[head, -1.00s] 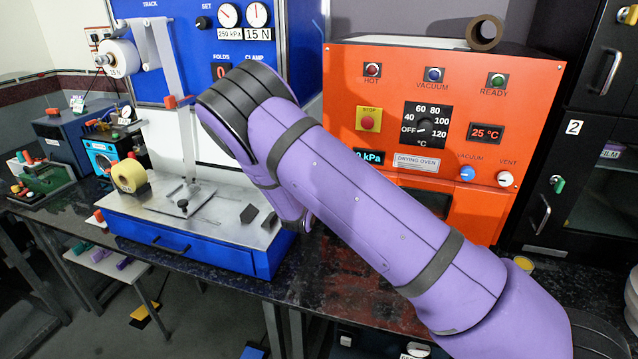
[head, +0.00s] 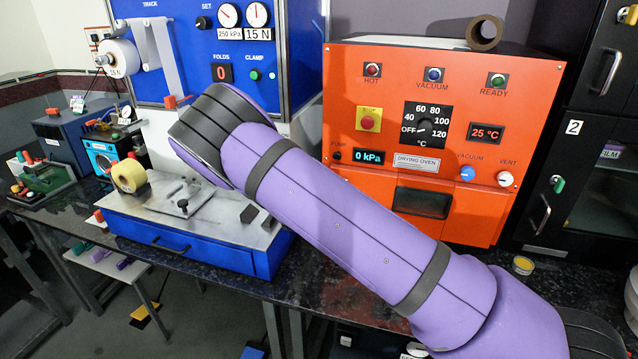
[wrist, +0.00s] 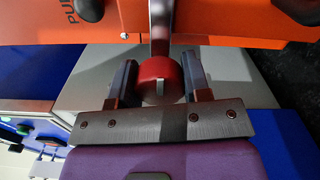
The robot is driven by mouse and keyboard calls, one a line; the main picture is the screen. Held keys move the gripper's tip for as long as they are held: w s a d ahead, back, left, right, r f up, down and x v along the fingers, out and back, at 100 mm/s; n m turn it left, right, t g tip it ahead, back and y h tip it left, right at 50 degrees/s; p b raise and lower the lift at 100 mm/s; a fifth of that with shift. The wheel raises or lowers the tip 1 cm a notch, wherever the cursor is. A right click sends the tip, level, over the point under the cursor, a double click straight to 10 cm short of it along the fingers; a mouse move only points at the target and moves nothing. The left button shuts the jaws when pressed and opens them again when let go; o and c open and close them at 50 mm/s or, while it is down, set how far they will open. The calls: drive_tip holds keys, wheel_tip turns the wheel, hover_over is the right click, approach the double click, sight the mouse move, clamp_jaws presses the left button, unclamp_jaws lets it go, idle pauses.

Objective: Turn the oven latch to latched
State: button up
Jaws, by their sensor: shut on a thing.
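The orange drying oven (head: 360,80) stands at the right in the head view, with a dark window (head: 422,203) low on its front. In the wrist view its orange face (wrist: 230,18) runs along the top. A red round knob (wrist: 160,80) with a white mark sits at the end of a grey bar (wrist: 160,30) by the oven; it appears to be the latch handle. My gripper (wrist: 158,74) is shut on this knob, one finger on each side. My arm hides the gripper and latch in the head view. I cannot tell the latch's angle against any marking.
A blue press station (head: 200,240) with a metal top stands left of the oven, close to my arm. A black cabinet (head: 590,110) is at the right. A small round tin (head: 523,265) stands on the dark bench.

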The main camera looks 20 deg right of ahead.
drive_tip(key=shift+a, duration=0.1)
drive_tip(key=o, duration=1.3)
drive_tip(key=v, duration=1)
drive_tip(key=shift+s+a, duration=0.2)
drive_tip(key=shift+s, duration=0.15)
